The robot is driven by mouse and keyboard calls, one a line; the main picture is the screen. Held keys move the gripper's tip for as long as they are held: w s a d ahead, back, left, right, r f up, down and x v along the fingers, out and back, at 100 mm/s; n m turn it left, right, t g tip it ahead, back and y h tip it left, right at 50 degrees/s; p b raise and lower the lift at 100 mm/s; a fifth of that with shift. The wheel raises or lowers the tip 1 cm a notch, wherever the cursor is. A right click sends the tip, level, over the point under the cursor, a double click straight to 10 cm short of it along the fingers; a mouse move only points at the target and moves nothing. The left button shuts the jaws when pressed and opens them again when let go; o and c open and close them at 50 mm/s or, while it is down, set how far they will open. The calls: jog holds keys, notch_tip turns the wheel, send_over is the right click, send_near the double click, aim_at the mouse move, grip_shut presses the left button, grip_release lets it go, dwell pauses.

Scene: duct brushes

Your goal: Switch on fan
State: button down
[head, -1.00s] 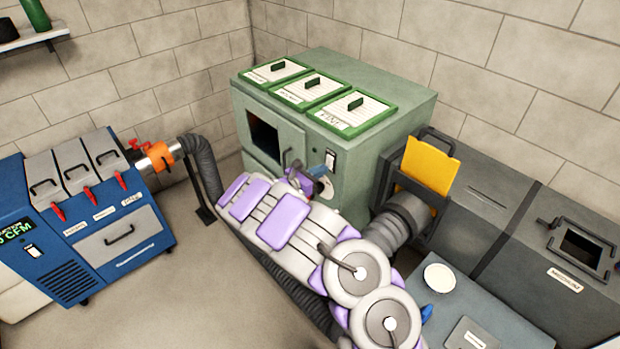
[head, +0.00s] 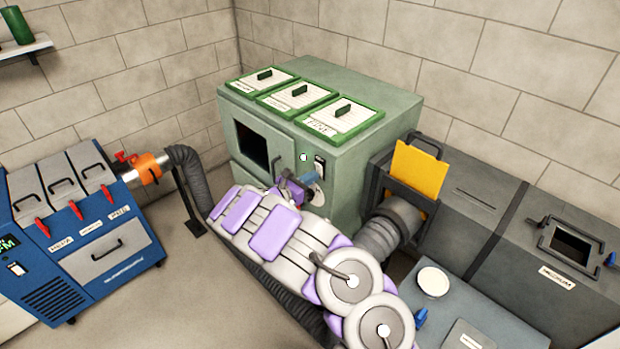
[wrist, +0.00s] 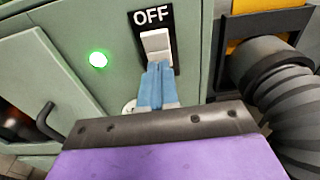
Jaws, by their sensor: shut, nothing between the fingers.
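The green cabinet (head: 345,170) stands in the middle of the head view. A white rocker switch (wrist: 155,41) on its front shows in the wrist view, with an "OFF" label (wrist: 151,17) above it. A round green light (wrist: 98,59) glows left of the switch; it also shows in the head view (head: 303,157). My gripper (wrist: 157,68) is shut and empty, its blue fingertips at the lower part of the switch. They look in contact with it, and they hide its lower edge. The blue machine (head: 95,235) with a small display stands at the left.
A flexible grey hose (head: 186,172) runs from the blue machine behind my arm. At the right, another ribbed hose (head: 385,235) joins a dark duct box (head: 480,200) with a yellow panel (head: 419,171). A grey table (head: 460,300) stands at the lower right.

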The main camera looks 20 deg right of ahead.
jog(key=f+p+v, duration=0.2)
jog(key=f+v, duration=0.1)
jog(key=v, duration=1)
jog(key=shift+a, duration=0.15)
jog(key=shift+a, duration=0.15)
jog(key=shift+a, duration=0.25)
jog(key=shift+d, duration=0.1)
